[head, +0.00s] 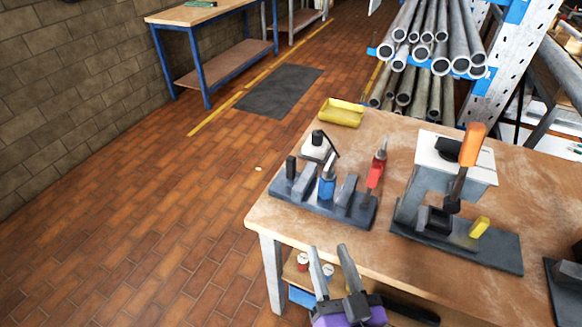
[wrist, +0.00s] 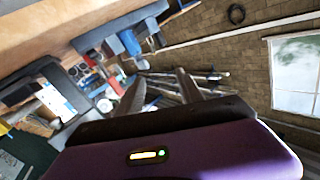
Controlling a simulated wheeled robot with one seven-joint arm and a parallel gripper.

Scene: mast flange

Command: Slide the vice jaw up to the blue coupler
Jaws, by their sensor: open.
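A small vice (head: 358,212) with a dark base stands at the left end of the wooden table. The blue coupler (head: 327,189) stands upright on it between two grey jaw blocks, a left one (head: 304,184) and a right one (head: 346,191). A gap shows on each side of the coupler. I cannot tell which block is the sliding jaw. A black upright knob (head: 291,168) is at the vice's left end. My gripper (head: 328,249) is open and empty, in front of the table edge and apart from the vice. Its fingers also show in the wrist view (wrist: 159,82).
A white-and-black object (head: 317,148) and a red-handled tool (head: 377,168) stand close behind the vice. A yellow tray (head: 341,113) lies at the back corner. A grey fixture with an orange handle (head: 472,145) stands to the right. The wooden table (head: 310,229) has bare top in front.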

